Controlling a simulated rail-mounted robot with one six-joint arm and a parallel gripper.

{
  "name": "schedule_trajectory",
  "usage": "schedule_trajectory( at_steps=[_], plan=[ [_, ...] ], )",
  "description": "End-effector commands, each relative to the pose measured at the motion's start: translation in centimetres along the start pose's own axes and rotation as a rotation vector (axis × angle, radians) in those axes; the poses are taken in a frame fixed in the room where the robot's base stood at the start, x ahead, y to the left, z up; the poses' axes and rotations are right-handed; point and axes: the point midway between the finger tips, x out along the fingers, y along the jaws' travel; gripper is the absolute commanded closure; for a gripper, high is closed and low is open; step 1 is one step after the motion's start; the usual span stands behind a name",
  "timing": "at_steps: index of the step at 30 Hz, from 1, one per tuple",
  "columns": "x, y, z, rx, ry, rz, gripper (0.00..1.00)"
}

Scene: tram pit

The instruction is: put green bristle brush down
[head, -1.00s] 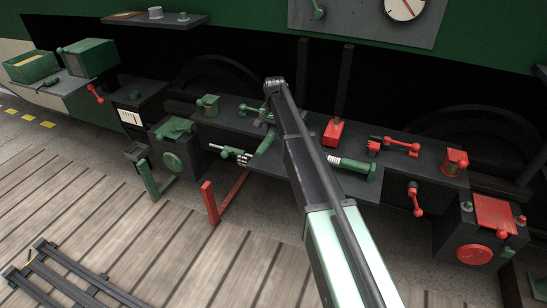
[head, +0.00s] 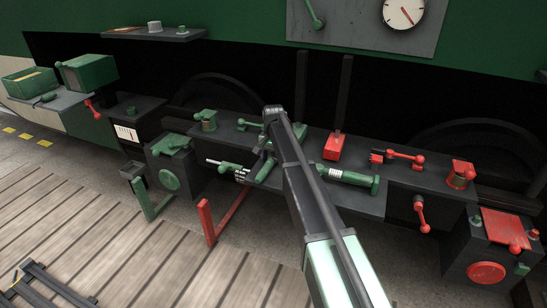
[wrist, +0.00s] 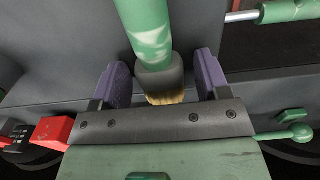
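The green bristle brush shows in the wrist view (wrist: 150,30) with a pale-worn green handle, a dark grey collar and tan bristles. Its handle points up in that picture, over the grey shelf (wrist: 85,55). My gripper (wrist: 160,75) has its two purple fingers on either side of the collar, with narrow gaps showing, so it looks open around the brush. In the head view my gripper (head: 268,140) is small and partly hidden at the arm's end, and the brush handle (head: 264,171) sticks out towards the viewer. Whether the brush fully rests on the shelf cannot be told.
A green cylinder with a metal rod (head: 232,168) lies close left of the brush. A red block (head: 333,147) with an upright bar and a red-handled tool (head: 405,157) stand further right. A green canister (head: 207,120) is left.

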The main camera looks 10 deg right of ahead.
Motion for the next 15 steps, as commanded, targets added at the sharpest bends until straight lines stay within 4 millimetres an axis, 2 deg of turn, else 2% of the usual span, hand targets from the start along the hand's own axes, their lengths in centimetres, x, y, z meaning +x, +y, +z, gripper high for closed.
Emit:
schedule_trajectory(
  at_steps=[9, 11, 15],
  plan=[
    [-0.3, 0.0, 0.0, 0.0, 0.0, 0.0, 0.28],
    [-0.8, 0.0, 0.0, 0.0, 0.0, 0.0, 0.28],
    [-3.4, 0.0, 0.0, 0.0, 0.0, 0.0, 0.28]
  ],
)
